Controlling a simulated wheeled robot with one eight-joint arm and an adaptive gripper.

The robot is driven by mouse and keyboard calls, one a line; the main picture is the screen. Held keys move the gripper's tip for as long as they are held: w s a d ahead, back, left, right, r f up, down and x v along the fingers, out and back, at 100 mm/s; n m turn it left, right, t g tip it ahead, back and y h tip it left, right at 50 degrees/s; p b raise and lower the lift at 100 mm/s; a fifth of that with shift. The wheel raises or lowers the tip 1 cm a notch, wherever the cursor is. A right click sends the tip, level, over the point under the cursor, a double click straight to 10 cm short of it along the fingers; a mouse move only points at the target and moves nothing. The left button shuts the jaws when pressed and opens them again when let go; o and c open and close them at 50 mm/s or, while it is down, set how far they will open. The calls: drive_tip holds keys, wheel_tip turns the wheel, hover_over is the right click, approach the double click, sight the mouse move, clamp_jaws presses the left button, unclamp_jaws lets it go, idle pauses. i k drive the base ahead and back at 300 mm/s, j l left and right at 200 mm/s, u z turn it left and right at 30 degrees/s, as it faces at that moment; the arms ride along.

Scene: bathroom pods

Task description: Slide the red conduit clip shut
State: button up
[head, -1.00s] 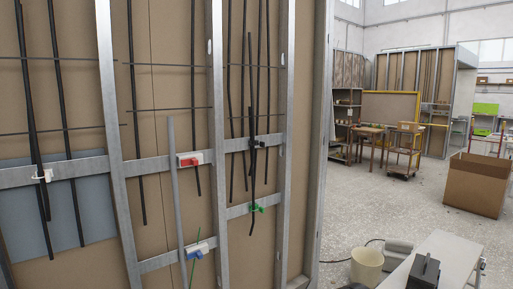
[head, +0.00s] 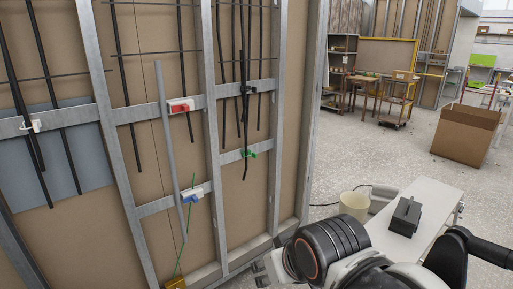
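The red conduit clip (head: 181,107) is a small white body with a red part. It sits on the upper metal cross rail, in the middle bay of the wall frame. A long grey conduit (head: 168,150) runs almost upright along the clip's left side. At this size I cannot tell how far the red part has slid. My arm enters at the lower right, well below and to the right of the clip. Nothing of mine touches the clip.
A green clip (head: 249,154), a black clip (head: 248,88) and a white clip (head: 33,126) hold dark rods nearby. Metal studs flank the bay. A bench (head: 420,210) with a black box stands right.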

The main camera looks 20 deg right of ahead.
sight(185, 107)
drive_tip(key=i+j, duration=0.15)
drive_tip(key=i, duration=0.3)
drive_tip(key=i+j+z, duration=0.1)
drive_tip(key=i, duration=0.4)
drive_tip(key=j, duration=0.1)
